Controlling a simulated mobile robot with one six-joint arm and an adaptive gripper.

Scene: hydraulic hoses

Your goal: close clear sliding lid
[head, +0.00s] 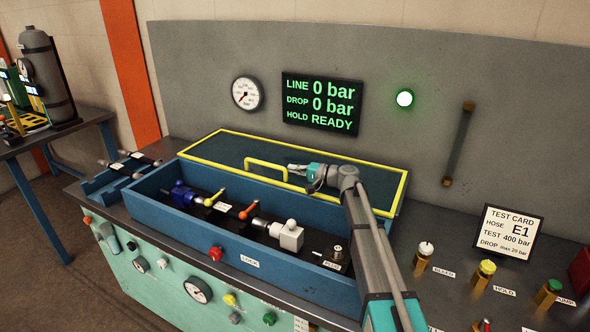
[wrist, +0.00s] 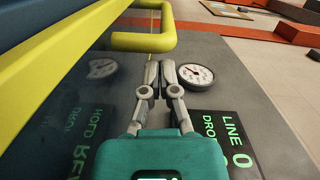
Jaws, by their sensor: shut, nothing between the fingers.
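The clear sliding lid (head: 335,183) has a yellow frame and a yellow bar handle (head: 262,163). It stands at the back of the blue trough (head: 145,187), leaving the trough's inside uncovered. In the wrist view the yellow frame (wrist: 45,75) runs along the left and the handle (wrist: 143,42) crosses the top. My gripper (head: 291,168) is shut and empty, with its fingertips close to the handle's right end. In the wrist view the fingertips (wrist: 160,66) are just below the handle; I cannot tell whether they touch it.
Inside the trough are a blue fitting (head: 181,194), a white block (head: 290,235) and orange and yellow levers. A red knob (head: 215,253) sits on its front. The pressure gauge (head: 246,93) and display (head: 322,103) are on the wall behind. Posts with coloured buttons stand at right.

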